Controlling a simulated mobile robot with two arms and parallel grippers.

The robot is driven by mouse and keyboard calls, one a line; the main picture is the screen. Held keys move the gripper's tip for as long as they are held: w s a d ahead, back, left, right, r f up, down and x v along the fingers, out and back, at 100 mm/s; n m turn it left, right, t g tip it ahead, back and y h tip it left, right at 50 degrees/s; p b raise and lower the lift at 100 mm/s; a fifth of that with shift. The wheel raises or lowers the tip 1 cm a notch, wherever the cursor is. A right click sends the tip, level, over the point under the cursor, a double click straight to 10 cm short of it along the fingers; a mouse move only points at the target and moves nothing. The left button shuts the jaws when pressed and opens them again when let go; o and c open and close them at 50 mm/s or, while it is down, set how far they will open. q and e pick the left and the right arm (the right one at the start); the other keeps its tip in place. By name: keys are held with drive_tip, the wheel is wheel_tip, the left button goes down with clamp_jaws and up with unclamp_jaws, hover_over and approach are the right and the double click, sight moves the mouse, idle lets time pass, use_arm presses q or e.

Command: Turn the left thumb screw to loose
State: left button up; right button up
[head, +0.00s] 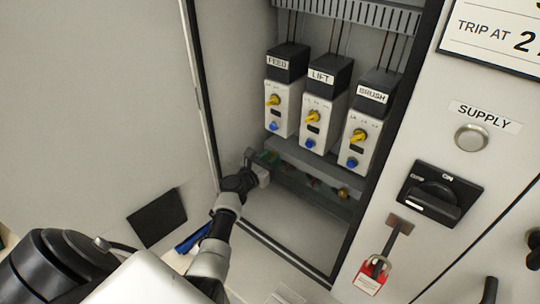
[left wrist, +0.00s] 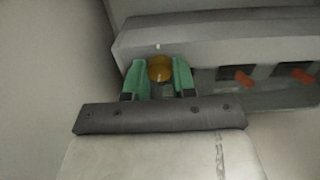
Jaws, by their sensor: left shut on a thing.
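The left thumb screw (left wrist: 160,68), a rounded brass-coloured knob, sits at the lower edge of a grey cover in the left wrist view. My left gripper (left wrist: 159,74) has its green fingers on either side of the knob and is shut on it. In the head view my left gripper (head: 266,158) reaches to the left end of the strip below the modules and hides the left screw. A second brass thumb screw (head: 342,193) shows at the right end of that strip. How far the left screw is turned cannot be told. My right gripper is not in view.
Three modules labelled FEED (head: 281,110), LIFT (head: 320,125) and BRUSH (head: 362,135) stand above the grey cover (head: 313,165). Orange-red parts (left wrist: 243,78) show right of the left screw. A rotary switch (head: 437,197) and a red tag (head: 370,277) are on the right. The cabinet floor is clear.

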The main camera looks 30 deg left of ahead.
use_arm(q)
drive_tip(key=shift+n+p, duration=0.55)
drive_tip(key=shift+n, duration=0.65)
drive_tip(key=shift+f, duration=0.1)
drive_tip(key=o, duration=0.9)
drive_tip(key=s, duration=0.7)
drive_tip(key=s+b, duration=0.1)
drive_tip(key=s, duration=0.2)
drive_tip(key=shift+s+a, duration=0.35)
drive_tip(key=shift+s, duration=0.05)
